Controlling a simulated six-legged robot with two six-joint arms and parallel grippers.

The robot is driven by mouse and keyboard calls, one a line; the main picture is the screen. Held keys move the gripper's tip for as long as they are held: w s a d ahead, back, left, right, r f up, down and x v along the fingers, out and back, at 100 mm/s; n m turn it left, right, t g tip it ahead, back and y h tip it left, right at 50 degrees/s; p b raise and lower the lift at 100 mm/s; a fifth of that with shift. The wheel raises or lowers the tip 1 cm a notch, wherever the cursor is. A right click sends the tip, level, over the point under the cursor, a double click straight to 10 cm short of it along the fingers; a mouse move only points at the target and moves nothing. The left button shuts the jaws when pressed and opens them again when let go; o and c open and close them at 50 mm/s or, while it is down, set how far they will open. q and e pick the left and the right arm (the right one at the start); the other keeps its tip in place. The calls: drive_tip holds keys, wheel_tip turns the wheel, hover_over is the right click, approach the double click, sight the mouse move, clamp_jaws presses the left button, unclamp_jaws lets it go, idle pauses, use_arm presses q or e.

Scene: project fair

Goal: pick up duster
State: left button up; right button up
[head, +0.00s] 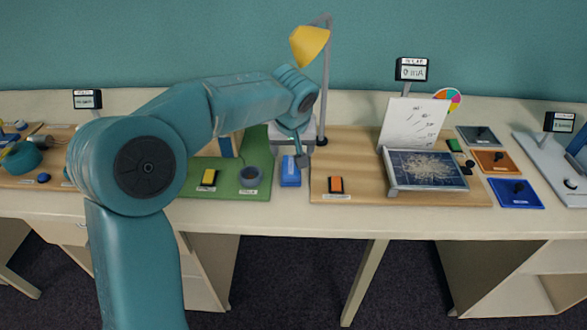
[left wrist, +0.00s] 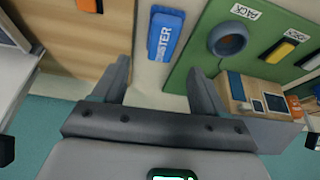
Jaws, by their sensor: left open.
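The duster (head: 290,172) is a small blue block on the pale bench, in the gap between a green mat and a wooden board. In the left wrist view the duster (left wrist: 165,36) shows its white lettering and lies just beyond the fingertips. My left gripper (head: 303,160) is above and beside the duster, pointing down. In the left wrist view its two fingers (left wrist: 158,75) are apart with nothing between them. My right gripper is in neither view.
The green mat (head: 258,188) holds a dark round item (head: 250,177) and a yellow-black block (head: 209,178). The wooden board (head: 365,191) carries an orange-black block (head: 336,185) and a framed panel (head: 427,170). A yellow lamp (head: 309,45) stands behind the gripper.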

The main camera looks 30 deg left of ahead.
sight(291, 166)
use_arm(q)
drive_tip(key=x, duration=1)
drive_tip(key=shift+s+a+f+p, duration=0.15)
drive_tip(key=shift+f+p, duration=0.15)
drive_tip(key=shift+p, duration=0.05)
drive_tip(key=c, duration=0.8)
